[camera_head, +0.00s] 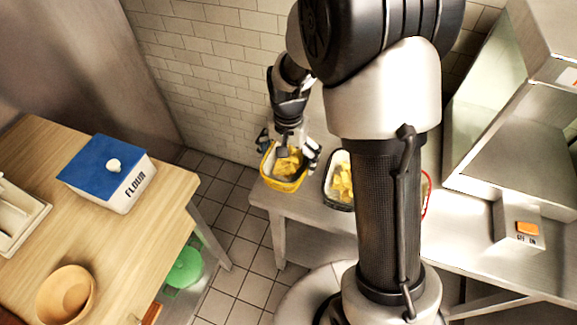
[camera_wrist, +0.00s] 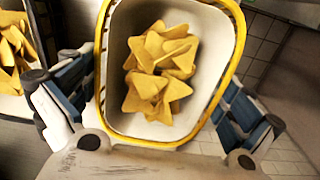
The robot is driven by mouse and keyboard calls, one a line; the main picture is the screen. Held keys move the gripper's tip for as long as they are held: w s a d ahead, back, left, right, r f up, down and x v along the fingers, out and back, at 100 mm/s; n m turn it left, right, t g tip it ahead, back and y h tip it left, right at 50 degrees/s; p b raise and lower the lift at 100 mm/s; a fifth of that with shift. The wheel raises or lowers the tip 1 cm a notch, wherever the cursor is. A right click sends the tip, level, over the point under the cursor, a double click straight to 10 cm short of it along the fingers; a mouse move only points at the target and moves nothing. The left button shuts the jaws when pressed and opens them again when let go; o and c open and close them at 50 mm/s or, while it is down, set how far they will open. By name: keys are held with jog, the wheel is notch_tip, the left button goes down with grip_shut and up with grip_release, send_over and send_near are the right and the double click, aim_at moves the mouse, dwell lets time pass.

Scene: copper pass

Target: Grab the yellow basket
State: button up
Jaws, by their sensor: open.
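The yellow basket (camera_head: 283,183) has a yellow rim and a pale lining, and it holds several yellow chip-like pieces (camera_head: 287,162). It stands at the left end of the metal counter in the head view. In the wrist view the yellow basket (camera_wrist: 236,68) fills the upper middle, with its pieces (camera_wrist: 160,65) inside. My gripper (camera_head: 288,150) is over the basket, pointing down. In the wrist view my gripper (camera_wrist: 165,100) is open, with one finger on each side of the basket's near end. I cannot tell whether either finger touches it.
A dark-rimmed basket (camera_head: 340,203) with similar pieces stands just right of the yellow one. A red-rimmed thing (camera_head: 427,195) is partly hidden behind my arm. A tiled wall (camera_head: 215,75) is close behind. At left, a wooden table (camera_head: 135,225) holds a flour box (camera_head: 110,172) and bowl (camera_head: 66,295).

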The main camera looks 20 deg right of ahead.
jog(key=shift+r, duration=0.1)
jog(key=shift+c, duration=0.6)
jog(key=c, duration=0.6)
jog(key=shift+c, duration=0.2)
jog(key=shift+r, duration=0.1)
